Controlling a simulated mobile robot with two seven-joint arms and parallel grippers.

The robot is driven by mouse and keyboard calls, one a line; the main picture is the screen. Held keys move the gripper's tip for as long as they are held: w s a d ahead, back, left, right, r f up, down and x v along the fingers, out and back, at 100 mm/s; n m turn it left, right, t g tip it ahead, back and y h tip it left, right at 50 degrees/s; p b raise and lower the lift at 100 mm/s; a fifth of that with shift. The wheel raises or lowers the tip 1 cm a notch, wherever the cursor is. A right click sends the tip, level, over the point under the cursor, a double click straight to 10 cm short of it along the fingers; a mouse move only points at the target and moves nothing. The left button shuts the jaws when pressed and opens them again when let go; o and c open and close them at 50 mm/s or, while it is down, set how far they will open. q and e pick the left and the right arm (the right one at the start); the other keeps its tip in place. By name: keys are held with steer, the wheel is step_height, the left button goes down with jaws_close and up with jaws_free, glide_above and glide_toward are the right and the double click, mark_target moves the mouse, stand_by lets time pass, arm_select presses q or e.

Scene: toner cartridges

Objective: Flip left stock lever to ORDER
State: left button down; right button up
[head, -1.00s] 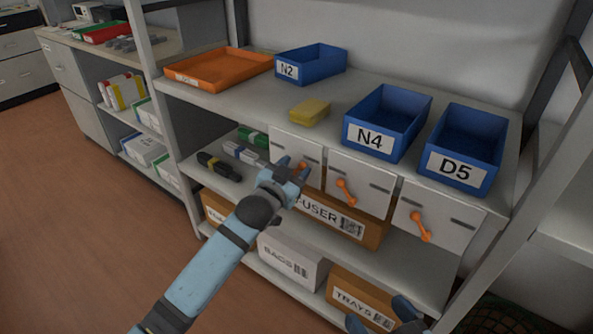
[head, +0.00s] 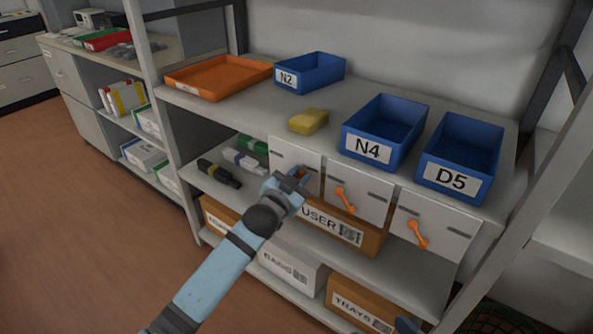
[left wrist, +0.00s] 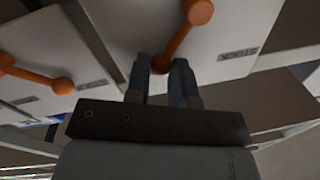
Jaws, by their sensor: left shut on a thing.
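The left stock lever (head: 303,171) is a small orange handle on the leftmost white panel (head: 283,155) under the shelf top. My left gripper (head: 298,180) covers most of it in the head view. In the left wrist view, which looks upside down, the lever (left wrist: 182,36) runs slantwise, and my left gripper (left wrist: 162,72) is shut on its round end, one finger on each side. A label reading STOCK, inverted, is beside it on the panel. Of my right gripper (head: 405,325), only a small piece shows at the bottom edge, so its jaws cannot be judged.
Two more panels with orange levers, the middle one (head: 345,199) and the right one (head: 417,234), stand to the right. Blue bins N4 (head: 352,144) and D5, a yellow block (head: 308,121) and an orange tray (head: 190,91) are on the top. Boxes fill the shelves below.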

arm_select(q)
steer(key=shift+f+m, duration=0.3)
steer(key=c, duration=1)
jaws_free()
arm_select(e)
steer(key=shift+s+d+f+g+h, duration=0.1)
steer(key=shift+d+f+g+h, duration=0.2)
steer(key=shift+f, duration=0.1)
arm_select(q)
steer(key=shift+s+r, duration=0.1)
steer(key=shift+s, duration=0.05)
steer(key=shift+s+a, duration=0.2)
steer(key=shift+s, duration=0.05)
steer(key=shift+p+v, duration=1.45)
steer(key=shift+v, duration=5.1)
arm_select(e)
steer(key=shift+s+d+f+g+h, duration=0.15)
steer(key=shift+s+d+f+g, duration=0.2)
steer(key=shift+f, duration=0.15)
steer(key=shift+s+d+f+g+h, duration=0.2)
steer(key=shift+d+f+g, duration=0.15)
steer(key=shift+f, duration=0.15)
